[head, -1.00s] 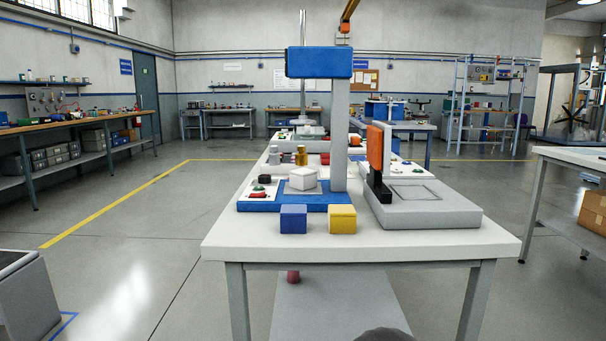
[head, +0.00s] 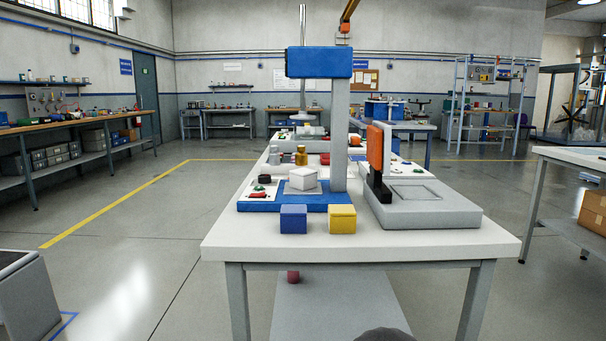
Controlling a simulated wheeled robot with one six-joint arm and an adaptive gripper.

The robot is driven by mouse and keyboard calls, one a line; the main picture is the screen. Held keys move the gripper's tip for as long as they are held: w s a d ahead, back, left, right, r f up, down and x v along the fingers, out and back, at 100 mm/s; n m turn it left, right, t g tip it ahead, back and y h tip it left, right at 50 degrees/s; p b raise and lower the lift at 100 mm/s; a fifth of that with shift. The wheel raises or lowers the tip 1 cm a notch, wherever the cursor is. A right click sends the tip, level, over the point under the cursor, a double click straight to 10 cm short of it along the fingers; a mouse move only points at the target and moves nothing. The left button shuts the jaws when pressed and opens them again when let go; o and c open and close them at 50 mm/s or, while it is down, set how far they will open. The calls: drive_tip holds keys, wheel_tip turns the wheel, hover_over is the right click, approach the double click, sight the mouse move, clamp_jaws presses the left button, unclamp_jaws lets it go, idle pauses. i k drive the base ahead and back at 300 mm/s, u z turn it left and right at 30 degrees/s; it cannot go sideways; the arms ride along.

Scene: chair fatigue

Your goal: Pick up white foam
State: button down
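A white block (head: 303,179), which looks like the white foam, sits on the blue base of a machine (head: 260,205) on the white table. The machine's tall grey column rises beside the block, and its blue head (head: 320,62) overhangs well above it. A blue cube (head: 293,219) and a yellow cube (head: 342,220) stand in front of the base, near the table's front. My gripper is not in view, so its state does not show.
To the right on the white table (head: 300,248) stands a grey machine (head: 430,210) with an orange upright part (head: 375,148). Small jars and parts stand behind the white block. Grey floor is open to the left; another bench (head: 575,156) stands at right.

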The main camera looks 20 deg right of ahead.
sight(302, 183)
drive_tip(key=u, duration=1.95)
drive_tip(key=i, duration=2)
drive_tip(key=z, duration=3.55)
